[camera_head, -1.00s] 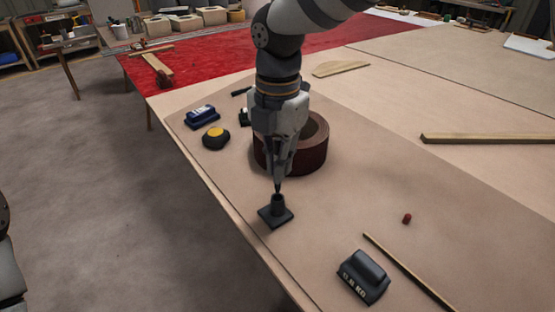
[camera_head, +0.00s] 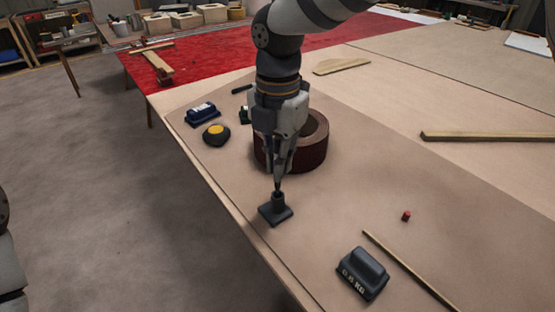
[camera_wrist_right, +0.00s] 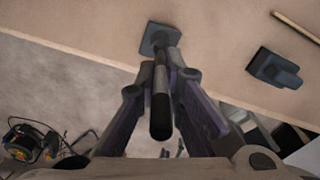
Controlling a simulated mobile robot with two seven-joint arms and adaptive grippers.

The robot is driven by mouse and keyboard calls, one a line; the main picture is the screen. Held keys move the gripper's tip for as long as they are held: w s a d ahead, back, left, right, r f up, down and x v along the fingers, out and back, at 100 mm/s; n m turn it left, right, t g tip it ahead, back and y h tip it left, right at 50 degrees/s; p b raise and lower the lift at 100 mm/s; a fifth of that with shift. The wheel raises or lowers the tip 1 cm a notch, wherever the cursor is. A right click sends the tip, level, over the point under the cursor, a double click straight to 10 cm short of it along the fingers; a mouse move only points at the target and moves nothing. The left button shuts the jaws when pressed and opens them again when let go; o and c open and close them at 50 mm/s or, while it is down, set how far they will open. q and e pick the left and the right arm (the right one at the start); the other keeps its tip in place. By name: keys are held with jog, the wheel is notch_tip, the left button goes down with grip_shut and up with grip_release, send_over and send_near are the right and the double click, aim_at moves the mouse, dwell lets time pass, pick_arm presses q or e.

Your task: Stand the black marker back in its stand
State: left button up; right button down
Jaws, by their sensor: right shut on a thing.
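My right gripper (camera_head: 279,172) is shut on the black marker (camera_wrist_right: 160,108), which stands roughly upright between its fingers in the right wrist view. Below it, the dark stand (camera_head: 276,213) has a square base and a short upright tube, and sits near the left edge of the workbench. The stand's base also shows in the right wrist view (camera_wrist_right: 156,37), beyond the fingertips. The marker's lower end is at the mouth of the tube; I cannot tell how far inside it is. My left gripper is not in view.
A dark brown ring (camera_head: 312,155) stands close behind my right gripper. A yellow-and-black item (camera_head: 216,134) and a blue block (camera_head: 202,114) lie to the left. A black weight (camera_head: 362,274), a thin stick (camera_head: 410,270) and a small red piece (camera_head: 406,216) lie to the right.

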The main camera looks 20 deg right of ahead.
aim_at(278, 140)
jog(key=shift+f, duration=1.6)
dwell(2.7)
jog(key=c, duration=1.6)
grip_release()
jog(key=shift+c, duration=0.2)
notch_tip(278, 140, up, 8)
jog(key=shift+r, duration=0.1)
